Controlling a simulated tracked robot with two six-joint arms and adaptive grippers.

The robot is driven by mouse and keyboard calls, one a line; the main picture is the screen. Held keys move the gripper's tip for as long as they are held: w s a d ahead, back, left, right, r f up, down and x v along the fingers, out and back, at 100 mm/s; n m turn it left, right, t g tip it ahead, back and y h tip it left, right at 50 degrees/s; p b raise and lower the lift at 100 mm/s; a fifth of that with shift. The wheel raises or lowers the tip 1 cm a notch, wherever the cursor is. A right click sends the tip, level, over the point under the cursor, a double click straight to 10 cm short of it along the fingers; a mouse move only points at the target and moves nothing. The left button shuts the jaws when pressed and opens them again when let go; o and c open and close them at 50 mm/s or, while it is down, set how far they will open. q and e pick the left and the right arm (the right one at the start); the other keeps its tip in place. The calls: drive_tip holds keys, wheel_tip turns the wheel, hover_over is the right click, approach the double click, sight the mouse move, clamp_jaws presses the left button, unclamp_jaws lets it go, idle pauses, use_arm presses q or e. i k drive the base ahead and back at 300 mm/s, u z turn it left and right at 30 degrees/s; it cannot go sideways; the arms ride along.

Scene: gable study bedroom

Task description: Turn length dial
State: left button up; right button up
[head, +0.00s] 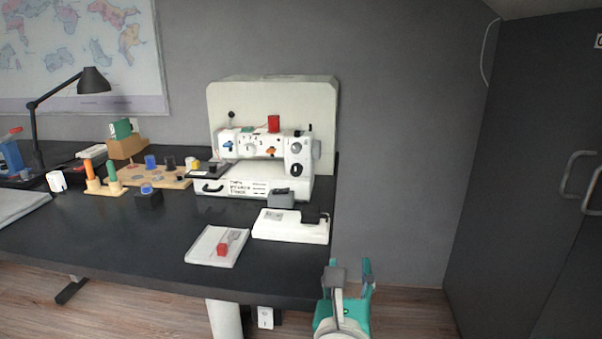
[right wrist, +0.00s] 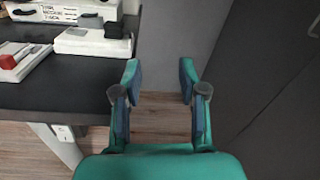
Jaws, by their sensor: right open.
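A white sewing machine (head: 263,180) stands upright at the back right of the black desk, in front of a pale hard cover. Its front carries a white dial (head: 250,149) with figures around it, an orange part beside that, a pale round dial (head: 296,147) at the right and a black knob (head: 296,170) below. The labels are too small to tell which is the length dial. My right gripper (head: 351,273) is open and empty, off the desk's front right corner, well apart from the machine. It also shows in the right wrist view (right wrist: 159,72). My left gripper is out of view.
A white foot pedal (head: 290,232) and a white tray (head: 200,246) with a red piece lie on the desk (head: 120,250) before the machine. Thread spools, a wooden board and a black lamp (head: 92,82) stand left. A dark wardrobe (head: 520,180) is at right.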

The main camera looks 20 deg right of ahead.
sight(296, 169)
drive_tip(key=i, duration=1.15)
drive_tip(key=u, duration=0.05)
